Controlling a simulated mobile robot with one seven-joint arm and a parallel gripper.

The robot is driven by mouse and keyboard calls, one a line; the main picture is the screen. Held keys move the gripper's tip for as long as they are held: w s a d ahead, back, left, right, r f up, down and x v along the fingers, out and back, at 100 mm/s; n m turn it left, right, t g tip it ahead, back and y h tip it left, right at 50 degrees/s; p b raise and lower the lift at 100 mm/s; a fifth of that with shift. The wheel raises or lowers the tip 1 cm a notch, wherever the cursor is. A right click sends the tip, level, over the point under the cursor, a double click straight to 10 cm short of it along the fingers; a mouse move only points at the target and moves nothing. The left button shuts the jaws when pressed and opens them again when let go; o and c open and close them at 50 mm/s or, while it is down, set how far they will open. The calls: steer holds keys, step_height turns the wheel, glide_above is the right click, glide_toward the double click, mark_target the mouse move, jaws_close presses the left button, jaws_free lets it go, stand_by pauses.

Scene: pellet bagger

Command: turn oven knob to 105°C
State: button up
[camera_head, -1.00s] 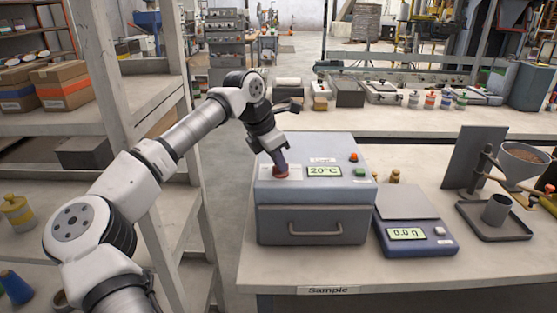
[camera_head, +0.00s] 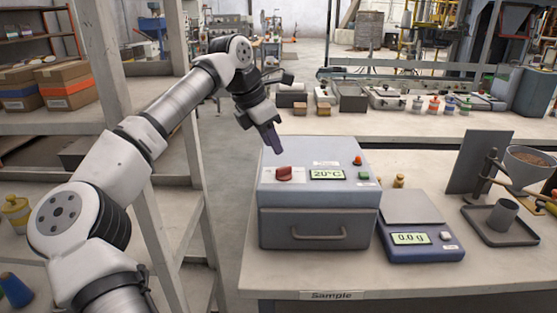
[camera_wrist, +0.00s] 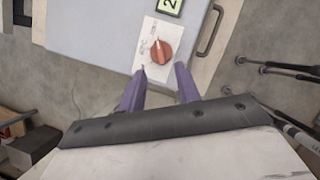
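The oven (camera_head: 317,198) is a grey-blue box with a drawer-like front and handle. Its red knob (camera_head: 284,173) sits on a white plate on the top, left of a display (camera_head: 327,174) reading 20°C. In the wrist view the knob (camera_wrist: 161,52) shows whole, with a light pointer mark and scale lettering too small to read. My gripper (camera_head: 276,148) is above the knob and apart from it. In the wrist view its two purple fingers (camera_wrist: 160,72) are spread with nothing between them, the knob lying just beyond the tips.
A red button (camera_head: 357,160) and a green button (camera_head: 363,175) are on the oven's right. A scale (camera_head: 420,238) reading 0.0 g stands right of the oven. A shelf post (camera_head: 120,75) stands close to my arm at left. Space above the oven is clear.

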steer(key=v, duration=0.6)
steer(key=shift+r, duration=0.2)
